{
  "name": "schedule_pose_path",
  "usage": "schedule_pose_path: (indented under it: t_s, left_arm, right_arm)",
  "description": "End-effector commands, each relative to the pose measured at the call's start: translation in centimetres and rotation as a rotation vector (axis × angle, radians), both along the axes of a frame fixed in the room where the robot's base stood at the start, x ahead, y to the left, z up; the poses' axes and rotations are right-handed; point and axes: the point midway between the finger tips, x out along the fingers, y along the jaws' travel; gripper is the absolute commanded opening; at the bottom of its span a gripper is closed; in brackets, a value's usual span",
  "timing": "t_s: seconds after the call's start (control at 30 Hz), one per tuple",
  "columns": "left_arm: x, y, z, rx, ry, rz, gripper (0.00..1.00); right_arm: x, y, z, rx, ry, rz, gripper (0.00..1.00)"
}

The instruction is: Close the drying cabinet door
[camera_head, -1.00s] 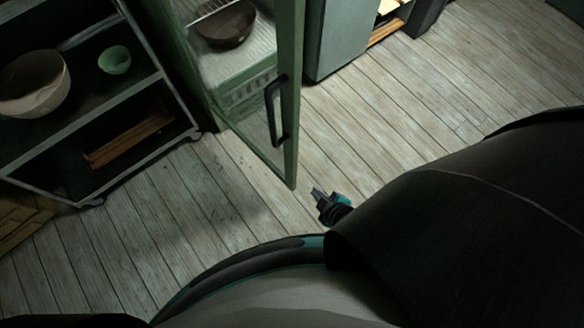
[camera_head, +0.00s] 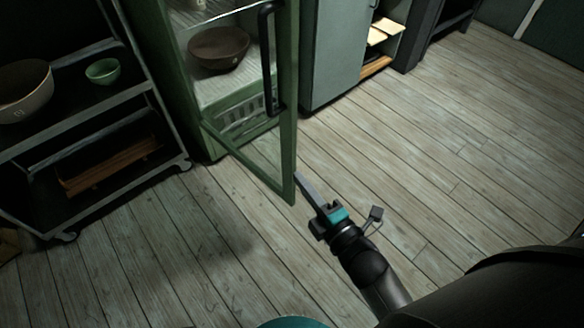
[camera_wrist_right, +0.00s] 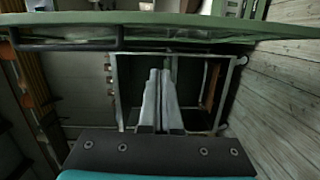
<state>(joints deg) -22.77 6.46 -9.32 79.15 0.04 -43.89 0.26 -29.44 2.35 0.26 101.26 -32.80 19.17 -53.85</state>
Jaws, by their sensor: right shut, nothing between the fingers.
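The green drying cabinet (camera_head: 165,75) stands at upper centre in the head view. Its glazed, green-framed door (camera_head: 288,130) is open, swung out towards me. A black bar handle (camera_head: 268,60) is on the door. My right gripper (camera_head: 301,178) is shut and empty, with its fingertips just right of the door's lower free corner; I cannot tell if they touch. In the right wrist view the shut fingers (camera_wrist_right: 160,78) point below the door's green frame (camera_wrist_right: 200,20), with the dark handle (camera_wrist_right: 65,42) at left. My left gripper is not in view.
Inside the cabinet a brown bowl (camera_head: 218,50) sits on a shelf. A grey cabinet (camera_head: 338,55) stands right of the door. The plank floor (camera_head: 440,150) at right is clear.

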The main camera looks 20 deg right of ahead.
Motion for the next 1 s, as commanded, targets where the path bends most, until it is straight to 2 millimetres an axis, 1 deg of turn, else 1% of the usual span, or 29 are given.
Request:
schedule_pose_path:
  t_s: [0.03,0.1,0.23,0.33,0.47,0.7,0.87,1.0]
  left_arm:
    - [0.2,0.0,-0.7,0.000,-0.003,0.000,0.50]
    - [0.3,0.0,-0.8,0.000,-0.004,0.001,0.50]
    - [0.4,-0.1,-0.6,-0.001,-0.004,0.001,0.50]
    - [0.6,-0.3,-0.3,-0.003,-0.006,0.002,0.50]
    - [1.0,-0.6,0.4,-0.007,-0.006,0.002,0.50]
    - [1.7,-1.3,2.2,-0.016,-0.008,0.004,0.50]
    - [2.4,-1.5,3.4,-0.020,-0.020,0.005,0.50]
    - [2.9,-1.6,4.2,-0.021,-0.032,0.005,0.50]
  right_arm:
    - [0.1,0.0,-0.2,-0.017,-0.021,0.004,0.00]
    - [0.1,0.0,0.1,-0.035,-0.040,0.008,0.00]
    - [0.5,0.2,0.5,-0.047,-0.054,0.011,0.00]
    - [1.5,0.3,0.6,-0.047,-0.056,0.012,0.00]
    - [3.4,0.8,0.6,-0.047,-0.056,0.013,0.00]
    - [7.5,1.6,0.5,-0.045,-0.054,0.012,0.00]
    - [10.0,2.1,0.5,-0.045,-0.052,0.011,0.00]
    - [10.8,0.3,0.4,-0.050,-0.050,0.011,0.00]
